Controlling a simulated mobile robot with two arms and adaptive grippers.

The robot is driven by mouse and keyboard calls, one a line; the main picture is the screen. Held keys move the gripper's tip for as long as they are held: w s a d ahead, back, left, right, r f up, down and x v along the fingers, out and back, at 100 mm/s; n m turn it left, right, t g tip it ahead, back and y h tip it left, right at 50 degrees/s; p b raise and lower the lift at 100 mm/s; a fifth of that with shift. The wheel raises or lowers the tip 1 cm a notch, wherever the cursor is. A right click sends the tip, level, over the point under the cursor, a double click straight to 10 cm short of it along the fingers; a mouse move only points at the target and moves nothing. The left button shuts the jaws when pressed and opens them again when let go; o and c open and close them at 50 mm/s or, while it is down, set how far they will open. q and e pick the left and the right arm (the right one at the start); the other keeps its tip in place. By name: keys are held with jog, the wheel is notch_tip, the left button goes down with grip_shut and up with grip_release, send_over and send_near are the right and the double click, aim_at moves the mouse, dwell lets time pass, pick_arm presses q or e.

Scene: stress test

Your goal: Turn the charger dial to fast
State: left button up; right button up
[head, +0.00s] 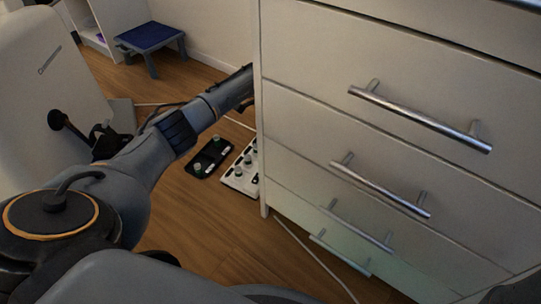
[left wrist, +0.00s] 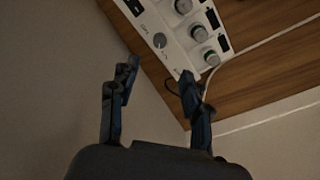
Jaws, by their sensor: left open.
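In the head view a white panel with knobs (head: 237,182) lies on the wooden floor, partly hidden by the drawer cabinet. Next to it is a black panel (head: 213,155) with green-ringed knobs. The lettering is too small to read, so I cannot tell which dial is the charger's. My left gripper (left wrist: 160,69) is open and empty, its fingers apart below the dial in that view. Its fingertips are hidden behind the cabinet in the head view.
The white drawer cabinet (head: 330,110) with metal handles fills the right and stands close to my left arm. Cables (head: 310,255) run over the floor. A blue stool (head: 150,38) stands at the back. A white appliance (head: 35,80) is at the left.

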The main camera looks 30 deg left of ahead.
pick_arm(q)
notch_tip(320, 180, down, 13)
jog(key=b, duration=0.9)
jog(key=shift+r, duration=0.1)
jog(key=shift+r, duration=0.1)
grip_shut()
